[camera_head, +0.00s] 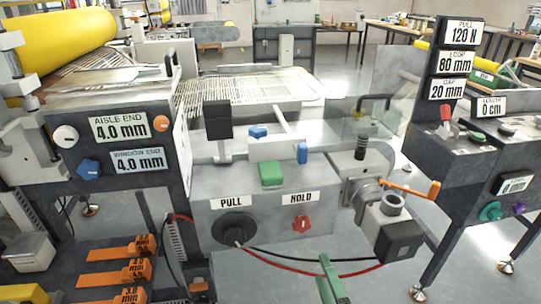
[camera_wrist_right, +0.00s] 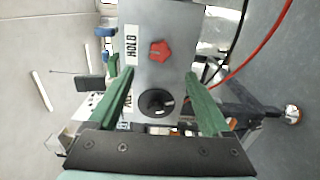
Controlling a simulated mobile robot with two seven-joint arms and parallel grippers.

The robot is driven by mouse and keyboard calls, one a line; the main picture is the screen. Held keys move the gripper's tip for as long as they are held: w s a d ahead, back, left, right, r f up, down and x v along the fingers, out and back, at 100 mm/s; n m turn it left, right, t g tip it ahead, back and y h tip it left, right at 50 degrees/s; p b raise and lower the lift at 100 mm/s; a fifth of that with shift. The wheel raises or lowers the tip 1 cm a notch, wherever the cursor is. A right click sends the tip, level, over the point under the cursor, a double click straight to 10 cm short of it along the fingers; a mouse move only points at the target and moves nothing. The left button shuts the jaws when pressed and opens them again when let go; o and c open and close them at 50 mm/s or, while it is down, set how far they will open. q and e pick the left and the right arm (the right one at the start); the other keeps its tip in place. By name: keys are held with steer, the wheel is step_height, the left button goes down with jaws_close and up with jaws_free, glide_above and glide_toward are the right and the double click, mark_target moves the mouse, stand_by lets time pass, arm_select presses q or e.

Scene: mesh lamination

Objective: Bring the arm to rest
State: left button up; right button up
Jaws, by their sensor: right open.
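My right gripper (camera_head: 331,280) shows at the bottom centre of the head view as a green finger, in front of the grey control box (camera_head: 265,205). In the right wrist view my right gripper (camera_wrist_right: 160,82) has its two green fingers spread wide, with nothing between the tips. The black PULL knob (camera_wrist_right: 157,102) and the red HOLD knob (camera_wrist_right: 160,50) appear beyond them, on the box face. In the head view the black PULL knob (camera_head: 236,227) and red HOLD knob (camera_head: 301,224) sit on that face. My left gripper is out of view.
A panel with thickness labels (camera_head: 120,127) stands at left, above orange tagged pieces (camera_head: 127,271). A clamp with an orange handle (camera_head: 411,188) juts out at right. A red cable (camera_head: 300,270) hangs below the box. Another labelled console (camera_head: 460,150) stands far right; floor shows between.

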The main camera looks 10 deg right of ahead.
steer(key=s+a+f+m+g+y, duration=0.2)
steer(key=s+f+m+g+y, duration=0.3)
steer(key=m, duration=1)
arm_select(q)
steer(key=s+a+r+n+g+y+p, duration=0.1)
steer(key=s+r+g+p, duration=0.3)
steer(key=p, duration=1.7)
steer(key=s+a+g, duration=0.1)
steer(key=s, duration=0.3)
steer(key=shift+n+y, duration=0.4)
arm_select(e)
steer(key=s+d+r+m+g+h, duration=0.1)
steer(key=s+d+r+g+h, duration=0.1)
steer(key=s, duration=0.5)
steer(key=shift+s+r+m+g+h, duration=0.15)
steer(key=shift+r+m+g+h, duration=0.15)
steer(key=shift+r+g+h, duration=0.4)
